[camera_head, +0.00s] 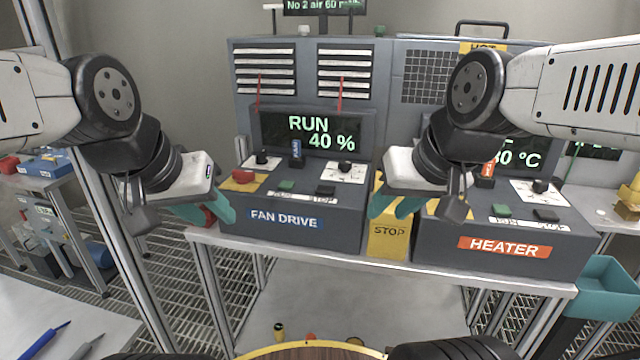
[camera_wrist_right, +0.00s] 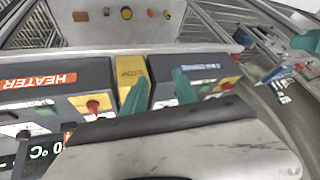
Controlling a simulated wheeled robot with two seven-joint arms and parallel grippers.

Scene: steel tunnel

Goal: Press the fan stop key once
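The fan drive console (camera_head: 345,228) stands on the bench, its display (camera_head: 313,134) reading "RUN 40 %". On its sloped top are a green key (camera_head: 286,185) and a black key (camera_head: 325,190); the label strip below them is hard to read. My left gripper (camera_head: 207,208) is at the console's left side, its teal fingers apart and empty. My right gripper (camera_head: 396,206) is over the gap between the two consoles, right of the black key. In the right wrist view its teal fingers (camera_wrist_right: 157,92) are apart with nothing between them.
A yellow box (camera_head: 389,238) marked "STOP" stands between the fan drive and the heater console (camera_head: 505,248). The fan drive also carries a blue-capped switch (camera_head: 296,151) and a knob (camera_head: 345,167). A teal bin (camera_head: 607,287) is at the right.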

